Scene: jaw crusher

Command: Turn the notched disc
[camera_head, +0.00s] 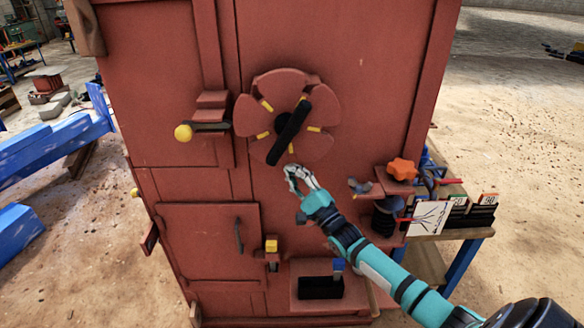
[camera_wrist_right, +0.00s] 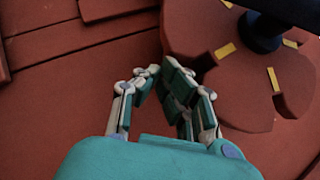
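The notched disc (camera_head: 318,99) is a dark red round plate with notches and yellow marks, upright on the front of the red machine. A black bar handle (camera_head: 289,132) crosses its middle, slanting from upper right to lower left. In the right wrist view the disc (camera_wrist_right: 245,88) fills the upper right, with part of the black handle (camera_wrist_right: 262,30) at the top. My right gripper (camera_head: 293,172) is just below the disc and the handle's lower end, holding nothing visible. Its fingertips (camera_wrist_right: 160,70) look close together; whether they touch is unclear. My left gripper is not in view.
A yellow-knobbed lever (camera_head: 183,132) sticks out left of the disc. An orange knob (camera_head: 402,169) and a small bracket stand to the right. A blue-legged table (camera_head: 455,235) stands right of the machine.

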